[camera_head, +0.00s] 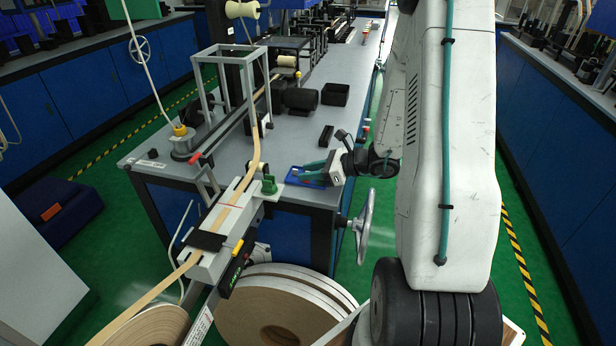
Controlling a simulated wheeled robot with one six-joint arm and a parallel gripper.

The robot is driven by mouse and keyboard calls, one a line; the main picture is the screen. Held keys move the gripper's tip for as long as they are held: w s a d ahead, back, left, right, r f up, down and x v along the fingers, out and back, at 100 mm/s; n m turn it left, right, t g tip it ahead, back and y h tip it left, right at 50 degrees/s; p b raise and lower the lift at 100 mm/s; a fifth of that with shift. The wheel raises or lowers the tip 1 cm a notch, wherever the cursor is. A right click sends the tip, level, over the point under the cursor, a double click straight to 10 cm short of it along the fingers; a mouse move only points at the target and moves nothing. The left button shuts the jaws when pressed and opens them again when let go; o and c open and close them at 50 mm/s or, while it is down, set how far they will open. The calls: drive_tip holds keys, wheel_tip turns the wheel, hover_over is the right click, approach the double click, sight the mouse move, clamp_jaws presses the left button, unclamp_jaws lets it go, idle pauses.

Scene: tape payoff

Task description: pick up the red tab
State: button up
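A thin red strip (229,206) lies across the tan tape on the light grey block, left of and below my gripper. I cannot tell if this strip is the red tab.
A green knob (268,184) stands between the block and the tray. A handwheel (366,226) juts from the bench's side. A metal frame (226,80) rises at the left. A black bin (335,94) sits farther back.

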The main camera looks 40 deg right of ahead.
drive_tip(key=shift+c, duration=0.3)
clamp_jaws()
drive_tip(key=shift+r, duration=0.1)
